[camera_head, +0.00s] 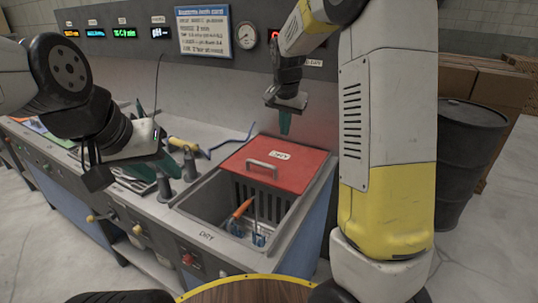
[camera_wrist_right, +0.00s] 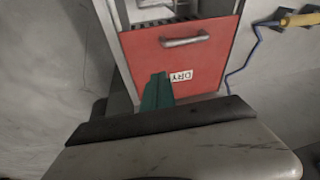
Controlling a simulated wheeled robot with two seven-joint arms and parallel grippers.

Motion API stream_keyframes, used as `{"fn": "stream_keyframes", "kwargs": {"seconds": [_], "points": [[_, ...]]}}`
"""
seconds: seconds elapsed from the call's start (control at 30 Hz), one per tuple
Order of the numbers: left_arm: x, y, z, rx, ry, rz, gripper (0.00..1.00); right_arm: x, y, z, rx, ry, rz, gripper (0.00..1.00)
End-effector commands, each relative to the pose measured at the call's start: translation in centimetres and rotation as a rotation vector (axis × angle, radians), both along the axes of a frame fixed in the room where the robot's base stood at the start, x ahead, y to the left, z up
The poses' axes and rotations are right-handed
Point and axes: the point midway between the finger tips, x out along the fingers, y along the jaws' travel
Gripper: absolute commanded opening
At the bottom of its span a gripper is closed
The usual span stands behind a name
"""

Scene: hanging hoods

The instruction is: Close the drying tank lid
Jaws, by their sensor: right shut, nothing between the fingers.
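The red drying tank lid (camera_head: 278,165), with a metal bar handle (camera_head: 262,166) and a DRY label, covers the rear part of the drying tank (camera_head: 205,207). The front part of the tank is open. An orange-handled tool (camera_head: 241,209) and blue-ended pieces stand inside. My right gripper (camera_head: 285,124) hangs over the lid's back edge with its green fingers together and empty. In the right wrist view, the fingers (camera_wrist_right: 157,90) overlap the lid (camera_wrist_right: 200,62) beside its label, and the handle (camera_wrist_right: 185,40) lies beyond them. My left gripper (camera_head: 160,165) is over the counter left of the tank, its fingers partly hidden.
Dark bottles (camera_head: 189,165) stand on the counter left of the tank. A yellow-handled tool (camera_head: 186,143) with a blue cord lies behind them, and also shows in the wrist view (camera_wrist_right: 300,19). A wall with gauge (camera_head: 245,35) rises behind. A dark drum (camera_head: 465,150) stands at right.

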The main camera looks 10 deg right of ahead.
Motion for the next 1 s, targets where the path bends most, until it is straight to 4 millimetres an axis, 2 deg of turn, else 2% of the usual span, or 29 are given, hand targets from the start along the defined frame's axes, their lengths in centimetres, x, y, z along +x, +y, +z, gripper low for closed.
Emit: {"fn": "stream_keyframes", "kwargs": {"seconds": [0.03,0.1,0.2,0.3,0.53,0.97,1.0], "points": [[0.0,0.0,0.0,0.000,0.000,0.000,0.36,1.8,0.5,-1.6,-0.031,0.010,-0.024,0.00],[0.0,0.0,0.0,0.000,0.000,0.000,0.36,3.7,0.9,-3.0,-0.061,0.012,-0.061,0.00],[0.0,0.0,0.0,0.000,0.000,0.000,0.36,5.6,1.3,-4.5,-0.097,0.008,-0.095,0.00],[0.0,0.0,0.0,0.000,0.000,0.000,0.36,6.6,1.6,-5.4,-0.116,0.005,-0.114,0.00],[0.0,0.0,0.0,0.000,0.000,0.000,0.36,7.3,1.3,-7.3,-0.124,0.006,-0.124,0.00],[0.0,0.0,0.0,0.000,0.000,0.000,0.36,9.7,-0.5,-15.6,-0.123,0.008,-0.123,0.00],[0.0,0.0,0.0,0.000,0.000,0.000,0.36,8.9,0.3,-15.3,-0.122,0.005,-0.117,0.00]]}}
